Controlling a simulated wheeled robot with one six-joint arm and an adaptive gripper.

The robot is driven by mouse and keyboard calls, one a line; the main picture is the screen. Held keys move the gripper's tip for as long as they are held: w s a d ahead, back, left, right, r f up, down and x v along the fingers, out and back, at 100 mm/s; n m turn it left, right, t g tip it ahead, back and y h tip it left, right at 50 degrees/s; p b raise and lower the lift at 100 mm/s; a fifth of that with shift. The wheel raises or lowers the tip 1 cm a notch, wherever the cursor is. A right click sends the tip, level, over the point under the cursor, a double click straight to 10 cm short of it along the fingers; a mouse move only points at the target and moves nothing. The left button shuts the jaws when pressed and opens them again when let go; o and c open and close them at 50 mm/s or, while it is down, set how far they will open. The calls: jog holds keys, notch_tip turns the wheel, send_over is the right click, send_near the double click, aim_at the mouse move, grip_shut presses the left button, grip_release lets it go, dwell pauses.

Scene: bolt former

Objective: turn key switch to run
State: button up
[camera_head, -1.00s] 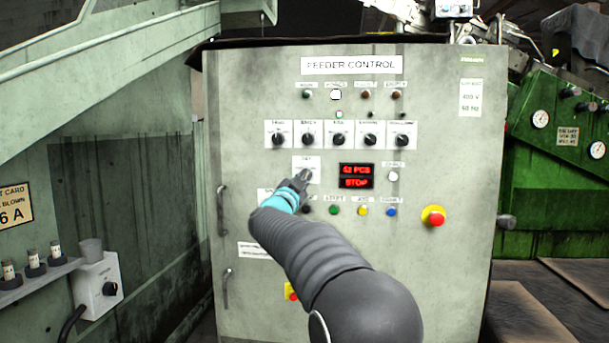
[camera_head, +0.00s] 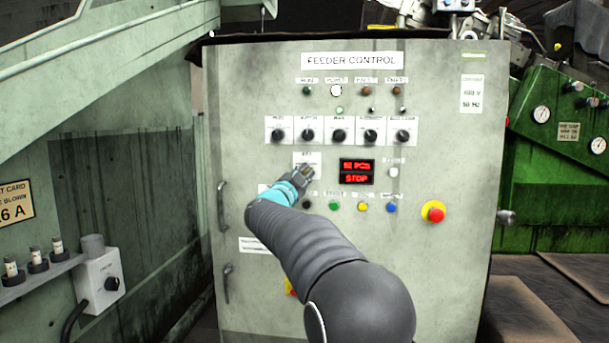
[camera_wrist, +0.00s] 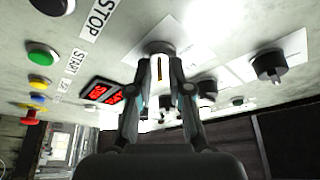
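The grey-green cabinet (camera_head: 440,270) labelled FEEDER CONTROL faces me. The key switch on the white plate (camera_head: 307,158) left of the red display (camera_head: 356,172) is mostly covered by my gripper in the head view. The display's lower line reads STOP. My gripper (camera_head: 304,174) is at this plate. In the wrist view, my gripper's two fingers (camera_wrist: 162,66) stand on either side of the round switch (camera_wrist: 158,47), which has a small yellow mark. The fingertips are apart, with the switch's front part between them. I cannot tell whether they press on it. The switch's position is not clear.
A row of black selector knobs (camera_head: 340,135) is above. Push buttons, including a green one (camera_head: 334,205), are just below my gripper. A red emergency stop (camera_head: 433,212) on yellow is at the right. Door handles (camera_head: 222,207) stick out at the left.

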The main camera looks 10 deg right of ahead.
jog(key=shift+a, duration=0.1)
jog(key=v, duration=1.2)
